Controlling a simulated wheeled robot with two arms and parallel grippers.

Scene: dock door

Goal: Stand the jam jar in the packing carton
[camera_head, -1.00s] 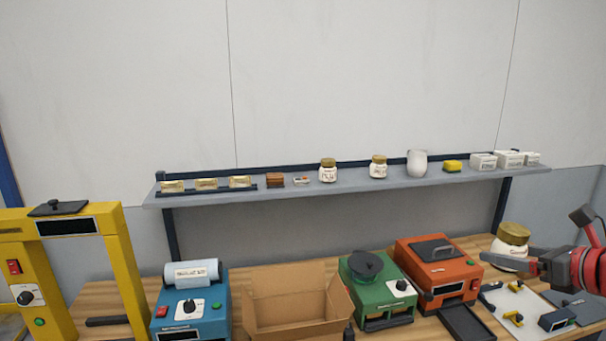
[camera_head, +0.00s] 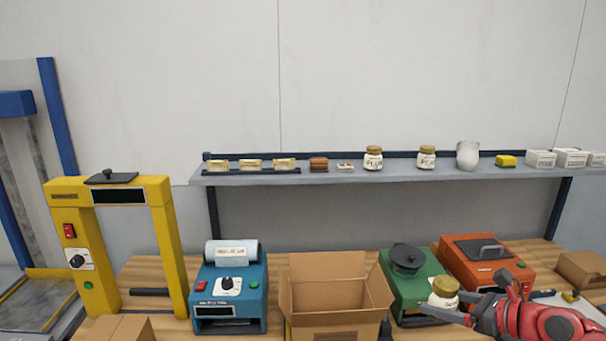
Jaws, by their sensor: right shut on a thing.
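A jam jar (camera_head: 443,294) with a gold lid and a white label is held in my right gripper (camera_head: 447,312), which is shut on it. The jar looks upright, in front of the green machine at the lower right. The packing carton (camera_head: 335,318) stands open on the bench, left of the jar, with its flaps up. The jar is apart from the carton. The carton's inside floor is hidden. My left gripper is not in view.
A blue label machine (camera_head: 230,290) stands left of the carton, and a green machine (camera_head: 412,280) right of it. An orange machine (camera_head: 487,262) is farther right. A yellow frame (camera_head: 115,240) stands at left. A shelf (camera_head: 380,175) holds two more jars (camera_head: 373,158).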

